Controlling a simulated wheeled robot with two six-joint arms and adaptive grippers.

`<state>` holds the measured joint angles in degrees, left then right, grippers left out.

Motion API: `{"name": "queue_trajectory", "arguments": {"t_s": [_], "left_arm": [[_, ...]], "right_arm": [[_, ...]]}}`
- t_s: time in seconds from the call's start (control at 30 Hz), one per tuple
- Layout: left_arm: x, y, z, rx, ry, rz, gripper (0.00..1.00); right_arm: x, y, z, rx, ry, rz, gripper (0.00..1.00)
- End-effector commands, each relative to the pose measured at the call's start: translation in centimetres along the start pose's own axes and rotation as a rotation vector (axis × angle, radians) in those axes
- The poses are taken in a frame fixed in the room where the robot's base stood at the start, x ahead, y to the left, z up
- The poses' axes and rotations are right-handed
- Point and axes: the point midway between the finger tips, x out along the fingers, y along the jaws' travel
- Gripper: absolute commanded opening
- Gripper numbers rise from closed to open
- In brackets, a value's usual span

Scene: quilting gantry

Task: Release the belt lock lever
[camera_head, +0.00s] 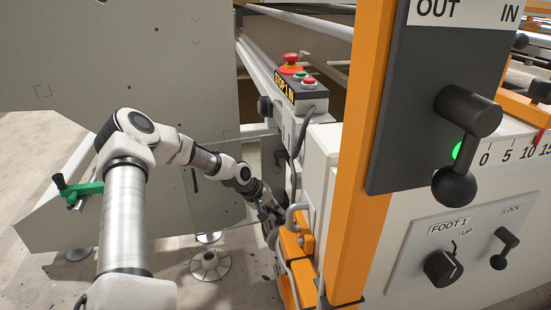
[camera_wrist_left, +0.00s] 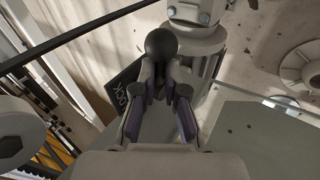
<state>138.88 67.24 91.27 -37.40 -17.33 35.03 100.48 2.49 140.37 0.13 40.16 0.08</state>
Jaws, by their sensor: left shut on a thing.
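The belt lock lever shows in the left wrist view as a round black knob (camera_wrist_left: 166,43) on a dark stem. Beside it is a dark plate (camera_wrist_left: 123,92) lettered "LOCK". My left gripper (camera_wrist_left: 164,80) is shut on the lever, one finger on each side of the stem, with the knob just beyond the fingertips. In the head view my left gripper (camera_head: 274,214) is low beside the orange machine part, and I cannot make out the lever there. My right gripper is in neither view.
An orange post (camera_head: 362,150) and a dark OUT/IN panel (camera_head: 405,130) with a ball-ended lever stand close on the right. Below is a FOOT 1 plate (camera_head: 405,265) with its own LOCK lever. A button box (camera_head: 300,92) and grey cables are near my arm.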

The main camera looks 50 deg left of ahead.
Motion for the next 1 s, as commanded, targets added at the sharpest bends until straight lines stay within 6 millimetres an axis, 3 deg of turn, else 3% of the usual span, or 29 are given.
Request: {"name": "queue_trajectory", "arguments": {"t_s": [0.07,0.1,0.13,0.57,1.0], "left_arm": [[0.1,-0.1,0.3,-0.001,-0.008,-0.003,0.0],[0.1,-0.1,0.3,-0.001,-0.009,-0.003,0.25],[0.1,-0.1,0.4,-0.001,-0.009,-0.003,0.35],[-0.5,0.5,0.1,0.001,-0.006,0.002,0.36],[-7.3,5.1,-0.9,0.001,-0.004,0.002,0.36]], "right_arm": [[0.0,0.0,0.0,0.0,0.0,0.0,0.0],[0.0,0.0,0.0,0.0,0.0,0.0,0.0],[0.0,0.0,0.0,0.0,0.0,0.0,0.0],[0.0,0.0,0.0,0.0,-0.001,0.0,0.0],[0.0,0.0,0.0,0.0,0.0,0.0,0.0]]}}
